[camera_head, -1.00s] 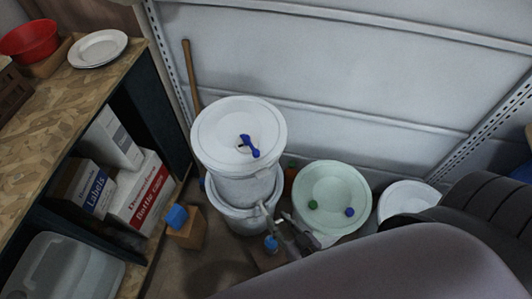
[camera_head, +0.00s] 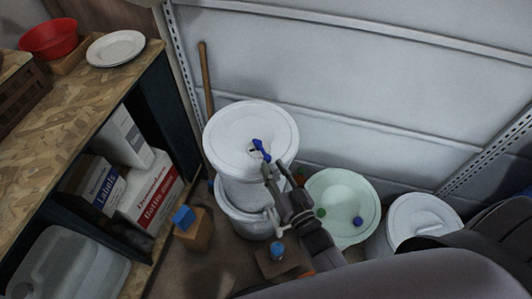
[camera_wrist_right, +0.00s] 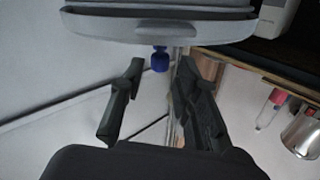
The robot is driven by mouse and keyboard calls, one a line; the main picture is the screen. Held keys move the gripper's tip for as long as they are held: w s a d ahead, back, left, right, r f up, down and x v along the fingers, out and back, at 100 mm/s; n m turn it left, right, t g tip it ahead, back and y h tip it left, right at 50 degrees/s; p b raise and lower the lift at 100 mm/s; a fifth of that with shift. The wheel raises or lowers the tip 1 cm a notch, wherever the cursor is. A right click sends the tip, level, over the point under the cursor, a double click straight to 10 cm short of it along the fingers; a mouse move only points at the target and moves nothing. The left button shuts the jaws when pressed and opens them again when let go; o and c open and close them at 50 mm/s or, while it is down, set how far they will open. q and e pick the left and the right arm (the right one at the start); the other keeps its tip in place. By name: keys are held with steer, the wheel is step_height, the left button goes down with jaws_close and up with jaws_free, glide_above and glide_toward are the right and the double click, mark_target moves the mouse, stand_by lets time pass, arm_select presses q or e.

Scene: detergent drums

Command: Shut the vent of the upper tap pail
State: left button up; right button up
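The upper tap pail (camera_head: 228,125) is white with a round lid and stands on another white pail (camera_head: 235,217). Its vent is a small blue lever (camera_head: 261,150) on the lid, right of the lid's middle. In the right wrist view, the vent shows as a blue knob (camera_wrist_right: 160,62) at the pale lid (camera_wrist_right: 100,28), beyond the fingers. My right gripper (camera_head: 274,174) is at the pail's front right, close to the vent. In the wrist view, its two fingers (camera_wrist_right: 159,82) are apart with nothing between them. My left gripper is not in view.
A pale green basin (camera_head: 340,190) and a white lidded pail (camera_head: 424,214) stand to the right. A wooden block with a blue top (camera_head: 193,235) is front left. A shelf with boxes (camera_head: 148,197) borders the left; a ribbed wall (camera_head: 330,90) stands behind.

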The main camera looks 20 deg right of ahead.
mark_target(266, 155)
steer(key=w, duration=0.5)
steer(key=shift+w+a, duration=0.25)
steer(key=shift+a, duration=0.1)
steer(key=shift+c, duration=0.5)
jaws_close()
